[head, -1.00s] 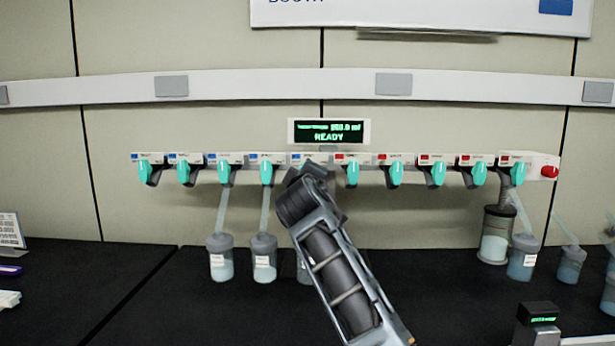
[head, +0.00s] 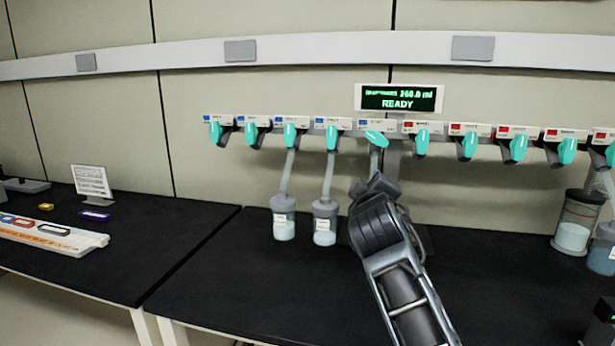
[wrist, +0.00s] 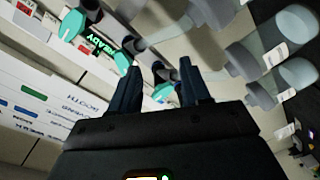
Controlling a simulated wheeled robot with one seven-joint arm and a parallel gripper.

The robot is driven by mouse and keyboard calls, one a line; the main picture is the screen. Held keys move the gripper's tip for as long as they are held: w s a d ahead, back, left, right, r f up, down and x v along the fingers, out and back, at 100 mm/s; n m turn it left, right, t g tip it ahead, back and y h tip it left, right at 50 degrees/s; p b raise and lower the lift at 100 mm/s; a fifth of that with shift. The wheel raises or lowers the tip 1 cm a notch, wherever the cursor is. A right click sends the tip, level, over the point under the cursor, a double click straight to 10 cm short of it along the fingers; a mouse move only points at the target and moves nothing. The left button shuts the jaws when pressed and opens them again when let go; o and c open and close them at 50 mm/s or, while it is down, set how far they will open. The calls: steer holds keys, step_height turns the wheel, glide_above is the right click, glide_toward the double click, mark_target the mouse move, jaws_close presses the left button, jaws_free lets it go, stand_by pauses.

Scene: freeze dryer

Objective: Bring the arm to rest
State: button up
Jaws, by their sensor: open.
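My arm (head: 395,260) reaches from the lower right up toward the row of valves in the head view. Its far end is close below and in front of the fifth teal valve handle (head: 376,138), which lies tilted sideways while its neighbours hang down. My gripper (wrist: 160,88) shows in the wrist view with two dark fingers apart and nothing between them. Teal handles and grey-capped flasks appear beyond the fingers there. The head view does not show the fingertips clearly.
Two flasks (head: 284,218) (head: 325,222) hang on tubes left of my arm. The display (head: 400,98) reads READY. On the left bench are a white rack (head: 50,232) and a sign (head: 92,181). The black bench front is clear.

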steer(key=s+a+f+m+g+y, duration=0.15)
steer(key=s+f+y, duration=0.25)
steer(key=s+f, duration=1.8)
steer(key=s+d+f+m, duration=0.1)
steer(key=s+f+m, duration=0.3)
steer(key=s, duration=1.3)
steer(key=s+d+r+m, duration=0.1)
steer(key=s+r, duration=0.3)
steer(key=s, duration=0.8)
steer(key=s+d+r+m, duration=0.2)
steer(key=s+r, duration=0.2)
steer(key=s, duration=0.8)
steer(key=shift+d, duration=0.4)
